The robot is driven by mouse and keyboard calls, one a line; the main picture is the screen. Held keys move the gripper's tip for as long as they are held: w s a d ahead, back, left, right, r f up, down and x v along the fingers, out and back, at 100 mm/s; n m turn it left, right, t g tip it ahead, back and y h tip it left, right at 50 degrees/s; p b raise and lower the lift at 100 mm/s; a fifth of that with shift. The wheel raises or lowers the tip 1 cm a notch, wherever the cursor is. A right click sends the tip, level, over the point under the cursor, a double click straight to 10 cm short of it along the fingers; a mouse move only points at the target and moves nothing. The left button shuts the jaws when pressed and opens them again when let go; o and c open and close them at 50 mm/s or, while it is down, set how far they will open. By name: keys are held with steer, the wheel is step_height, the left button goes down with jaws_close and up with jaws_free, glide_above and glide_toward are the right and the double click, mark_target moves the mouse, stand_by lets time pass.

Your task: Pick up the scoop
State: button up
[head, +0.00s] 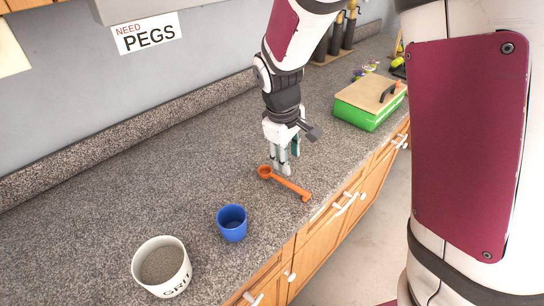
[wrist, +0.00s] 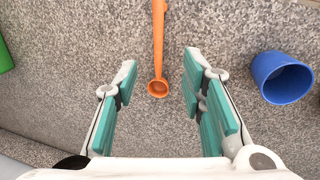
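An orange scoop (head: 286,184) lies on the speckled grey countertop, its small round bowl toward the back left and its handle toward the counter's front edge. In the wrist view the scoop (wrist: 158,50) has its bowl between the lines of my two fingers, with the handle running up out of the frame. My gripper (head: 284,170) is just above the scoop near the bowl end, pointing down. In the wrist view my gripper (wrist: 158,72) is open, with teal pads wide apart and nothing between them touching the scoop.
A blue cup (head: 232,223) stands in front of the scoop; it also shows in the wrist view (wrist: 281,78). A white pot (head: 161,266) of grey grit is nearer. A green box with a wooden lid (head: 368,103) stands farther back. The counter (head: 110,225) has free room at left.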

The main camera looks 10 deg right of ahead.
glide_above(294, 186)
steer(key=a, duration=0.1)
steer(key=f, duration=0.7)
steer(key=shift+s+a+f, duration=0.2)
steer(key=shift+s+f, duration=0.05)
steer(key=shift+f, duration=0.05)
steer(key=shift+w+d+f, duration=0.1)
steer(key=shift+d+f, duration=0.1)
steer(key=shift+f, duration=0.65)
steer(key=shift+w+d+f, duration=0.1)
steer(key=shift+d+f, duration=0.15)
steer(key=shift+f, duration=0.6)
steer(key=shift+w+d+f, duration=0.1)
steer(key=shift+d+f, duration=0.1)
steer(key=shift+f, duration=0.65)
jaws_close()
